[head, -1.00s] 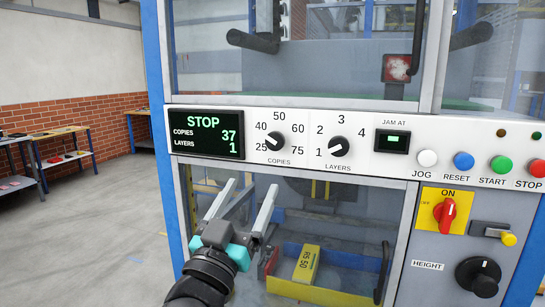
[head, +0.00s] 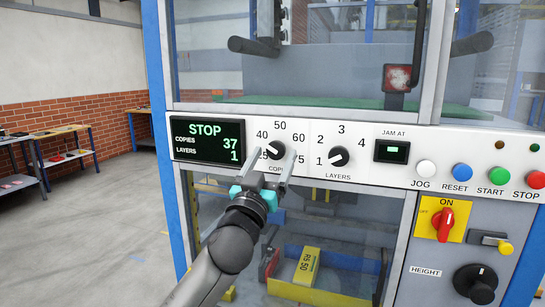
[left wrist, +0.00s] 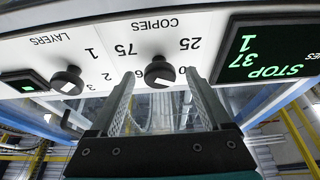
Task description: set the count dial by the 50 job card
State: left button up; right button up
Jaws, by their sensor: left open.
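The round black COPIES dial (head: 277,150) is on the white control panel, with 25, 40, 50 and 75 around it. Its white pointer aims up-left, near 40. The display (head: 208,141) reads STOP, copies 37, layers 1. My left gripper (head: 275,156) is open, its fingers either side of the dial in the head view. In the left wrist view the dial (left wrist: 159,71) shows upside down between and beyond the fingertips; contact cannot be told. I see no job card I can be sure of; a yellow block (head: 306,266) behind the lower window bears "50". My right gripper is out of view.
The LAYERS dial (head: 339,157), at 1, sits close right of the COPIES dial. Further right are the JAM AT display (head: 392,151), several push buttons and the red ON switch (head: 443,221). A blue and yellow tray (head: 322,294) lies behind the lower window.

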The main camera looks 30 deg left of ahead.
pick_arm(q)
grip_shut()
dwell(0.8)
